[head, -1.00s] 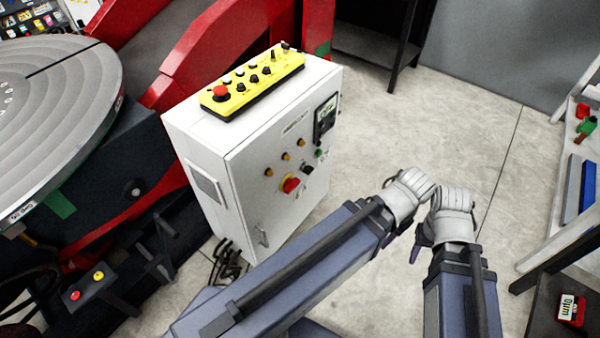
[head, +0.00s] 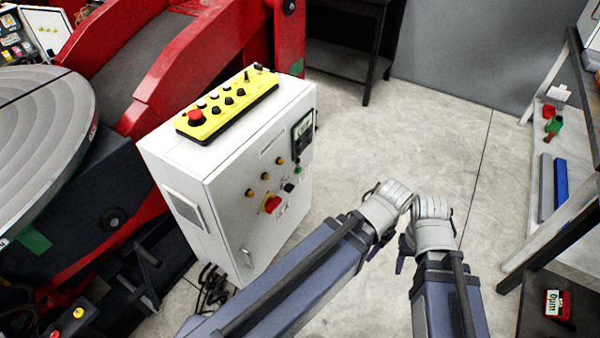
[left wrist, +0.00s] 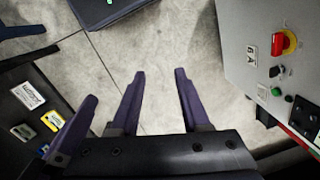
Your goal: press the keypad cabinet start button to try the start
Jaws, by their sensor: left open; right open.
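The white keypad cabinet (head: 228,212) stands left of centre in the head view. Its front carries a red rotary switch on yellow (head: 271,204), small orange lamps, a dark knob and a green button (head: 298,170). The green button also shows at the right of the left wrist view (left wrist: 276,91). No start label is legible. My left gripper (left wrist: 159,75) is open and empty over bare floor, apart from the cabinet front. My right gripper (head: 402,260) is right of the cabinet, mostly hidden behind its own wrist; only a purple finger shows.
A yellow control box (head: 232,108) with a red mushroom button lies on the cabinet top. The red positioner frame (head: 205,50) and round grey table (head: 40,130) are at left. A shelf (head: 525,185) stands at right. Open floor (head: 420,130) lies right of the cabinet.

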